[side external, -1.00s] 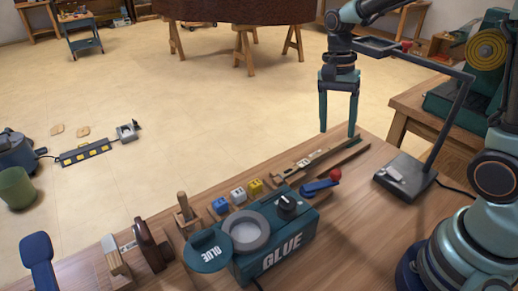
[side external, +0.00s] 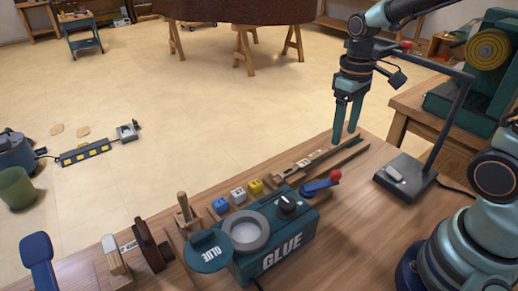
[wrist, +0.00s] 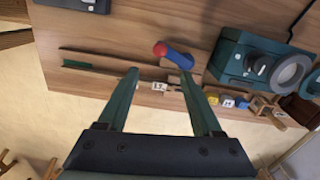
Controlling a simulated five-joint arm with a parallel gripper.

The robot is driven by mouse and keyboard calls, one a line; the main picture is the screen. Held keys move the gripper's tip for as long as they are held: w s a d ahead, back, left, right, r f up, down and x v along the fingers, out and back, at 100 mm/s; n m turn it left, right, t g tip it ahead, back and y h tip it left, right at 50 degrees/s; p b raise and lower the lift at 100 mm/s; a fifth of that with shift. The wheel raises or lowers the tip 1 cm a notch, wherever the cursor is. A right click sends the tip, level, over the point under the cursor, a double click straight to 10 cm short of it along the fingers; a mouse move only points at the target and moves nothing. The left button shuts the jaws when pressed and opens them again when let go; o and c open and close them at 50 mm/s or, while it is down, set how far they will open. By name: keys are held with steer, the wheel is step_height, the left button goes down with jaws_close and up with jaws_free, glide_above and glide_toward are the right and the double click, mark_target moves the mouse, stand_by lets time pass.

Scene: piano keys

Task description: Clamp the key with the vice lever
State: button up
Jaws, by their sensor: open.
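The vice lever is a blue arm with a red ball end (side external: 333,175); it stands beside the glue box in the side view. It also shows at the upper middle of the wrist view (wrist: 178,58). A long narrow wooden key (side external: 305,163) appears to lie in a wooden rail behind the lever; its exact outline is hard to tell. A pale piece with dark marks (wrist: 158,86) shows between my fingers in the wrist view. My gripper (side external: 344,138) is open and empty, pointing down near the rail's right end, behind the lever and apart from it.
The glue box (side external: 278,240) with its round pot stands left of the lever. Blue, white and yellow blocks (side external: 238,195) sit behind it. A lamp base (side external: 405,180) with a tall post stands at the right. Bare bench lies between lever and lamp.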

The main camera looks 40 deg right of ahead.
mark_target(337, 171)
steer(key=f+n, duration=0.1)
steer(key=f, duration=0.5)
steer(key=f+n, duration=0.2)
steer(key=f, duration=0.4)
steer(key=shift+s+f, duration=0.1)
steer(key=shift+s, duration=0.1)
jaws_close()
stand_by(1.4)
